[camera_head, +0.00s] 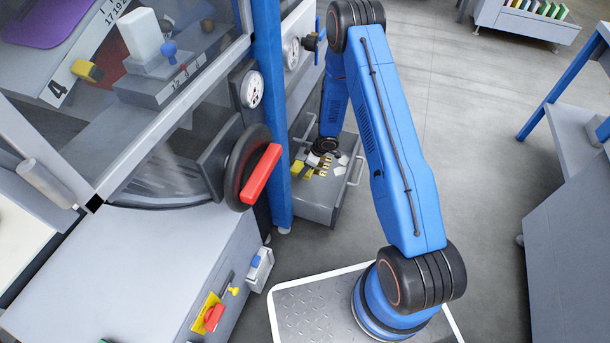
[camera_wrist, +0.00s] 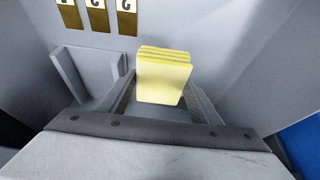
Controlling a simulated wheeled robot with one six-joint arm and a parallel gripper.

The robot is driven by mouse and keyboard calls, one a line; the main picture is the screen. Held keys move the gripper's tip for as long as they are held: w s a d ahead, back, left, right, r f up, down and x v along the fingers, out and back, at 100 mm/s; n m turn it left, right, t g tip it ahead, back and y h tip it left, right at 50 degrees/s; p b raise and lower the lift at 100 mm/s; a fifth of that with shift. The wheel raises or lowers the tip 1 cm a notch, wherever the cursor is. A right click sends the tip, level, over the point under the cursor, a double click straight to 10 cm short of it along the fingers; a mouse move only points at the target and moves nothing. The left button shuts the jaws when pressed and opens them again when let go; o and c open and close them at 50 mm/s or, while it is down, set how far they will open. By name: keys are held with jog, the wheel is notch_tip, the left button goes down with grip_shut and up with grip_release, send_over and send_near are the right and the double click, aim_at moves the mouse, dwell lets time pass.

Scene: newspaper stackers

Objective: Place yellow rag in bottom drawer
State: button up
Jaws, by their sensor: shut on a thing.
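The yellow rag (camera_wrist: 164,78) is a folded, layered pad in the middle of the wrist view. My gripper (camera_wrist: 163,98) is shut on it, with one finger at each side. In the head view my gripper (camera_head: 318,161) points down at the open drawer (camera_head: 318,213), low on the machine behind the blue post. The wrist view shows grey walls around the rag. I cannot tell whether the rag touches the drawer floor.
The drawer has a metal handle (camera_head: 355,172). A blue post (camera_head: 268,100) and a red-handled wheel (camera_head: 260,174) stand left of my arm. Open floor (camera_head: 460,130) lies to the right.

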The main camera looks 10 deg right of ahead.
jog(key=shift+f, duration=2.8)
jog(key=o, duration=1.1)
jog(key=shift+f, duration=0.15)
jog(key=shift+c, duration=0.2)
